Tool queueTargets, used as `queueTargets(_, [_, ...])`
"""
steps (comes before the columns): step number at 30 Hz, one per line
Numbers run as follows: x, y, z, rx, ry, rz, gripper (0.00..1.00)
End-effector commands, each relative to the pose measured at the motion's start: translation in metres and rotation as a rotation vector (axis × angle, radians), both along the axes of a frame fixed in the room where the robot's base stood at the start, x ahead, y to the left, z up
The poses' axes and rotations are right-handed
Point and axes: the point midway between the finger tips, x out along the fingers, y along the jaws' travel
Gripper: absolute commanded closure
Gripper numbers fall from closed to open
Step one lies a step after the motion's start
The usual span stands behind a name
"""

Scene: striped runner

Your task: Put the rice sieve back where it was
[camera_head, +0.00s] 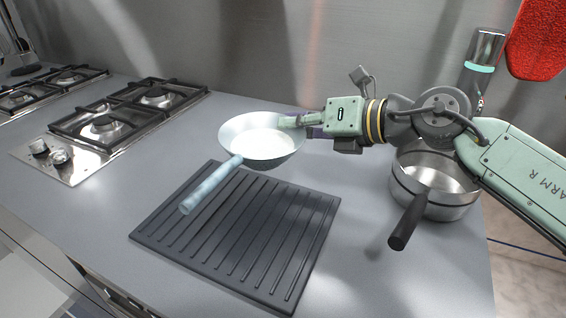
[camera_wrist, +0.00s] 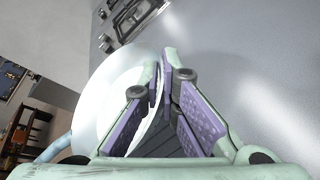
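The rice sieve (camera_head: 255,152) looks like a shallow, pale blue pan with a long handle (camera_head: 212,184) pointing toward the lower left. It hangs roughly level above the counter, over the far edge of the dark ribbed mat (camera_head: 182,226), with a shadow below. My gripper (camera_head: 296,121) is shut on the right side of its rim. In the wrist view the sieve's pale bowl (camera_wrist: 105,90) fills the left of my gripper (camera_wrist: 165,78), with the rim between the purple-padded fingers. The exact contact at the fingertips is partly hidden.
A steel pot (camera_head: 436,190) with a black handle stands on the right under my arm. Gas hobs (camera_head: 125,118) lie on the left. A red cloth-like thing (camera_head: 540,40) hangs at the upper right. The grey counter (camera_head: 110,200) is clear left of the mat.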

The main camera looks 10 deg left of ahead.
Motion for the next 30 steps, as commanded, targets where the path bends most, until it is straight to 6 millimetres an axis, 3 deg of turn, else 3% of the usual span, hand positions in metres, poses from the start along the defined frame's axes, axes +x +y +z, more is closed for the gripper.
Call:
queueTargets(15, [0.0,0.0,-0.065,0.004,0.001,-0.002,1.0])
queueTargets(29, [0.0,0.0,-0.075,0.002,-0.001,-0.002,1.0])
queueTargets(30, [0.0,0.0,-0.075,0.0,-0.001,-0.001,0.96])
